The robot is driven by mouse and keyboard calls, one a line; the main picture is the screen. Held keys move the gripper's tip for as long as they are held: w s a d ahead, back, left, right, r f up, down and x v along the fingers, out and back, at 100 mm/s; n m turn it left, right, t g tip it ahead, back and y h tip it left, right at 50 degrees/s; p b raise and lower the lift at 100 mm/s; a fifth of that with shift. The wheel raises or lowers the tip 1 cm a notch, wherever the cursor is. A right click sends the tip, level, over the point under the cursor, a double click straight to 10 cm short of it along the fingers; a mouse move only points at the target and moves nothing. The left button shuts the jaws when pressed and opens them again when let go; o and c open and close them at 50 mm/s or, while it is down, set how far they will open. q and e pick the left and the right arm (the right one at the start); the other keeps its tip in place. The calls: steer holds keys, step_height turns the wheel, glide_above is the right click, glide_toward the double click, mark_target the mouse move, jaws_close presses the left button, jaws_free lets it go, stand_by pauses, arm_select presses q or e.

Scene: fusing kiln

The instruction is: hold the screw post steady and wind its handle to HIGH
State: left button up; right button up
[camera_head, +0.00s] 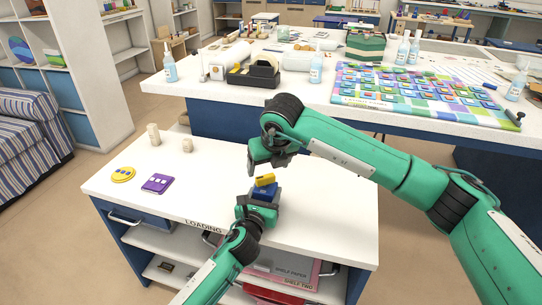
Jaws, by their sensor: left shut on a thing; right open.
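The screw post (264,196) is a small dark blue block standing on the white table, with a yellow handle (265,180) on top. My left gripper (258,207) is shut on the post's blue body from the near side and hides part of it. My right gripper (268,165) is open just above the yellow handle, its fingers pointing down. I cannot tell whether it touches the handle. No HIGH mark can be read in this view.
On the white table (310,230) are a yellow disc (123,174), a purple tile (157,184) and pale cylinders (153,134). LOADING is lettered on its front edge. A blue-sided bench (215,96) behind holds a tape dispenser (256,74), bottles and a colourful quilted panel (420,97).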

mark_target(265, 176)
steer(key=x, duration=0.7)
steer(key=shift+r, duration=0.1)
steer(key=c, duration=1)
steer(key=n+g+y, duration=0.1)
steer(key=n, duration=0.3)
steer(key=shift+c, duration=0.2)
steer(key=shift+n+y, duration=0.3)
steer(key=shift+n, duration=0.3)
steer(key=n+g, duration=0.1)
steer(key=n, duration=0.2)
steer(key=shift+n+y, duration=0.3)
steer(key=shift+y, duration=0.1)
steer(key=o, duration=0.9)
steer(key=shift+o, duration=0.2)
steer(key=shift+r, duration=0.1)
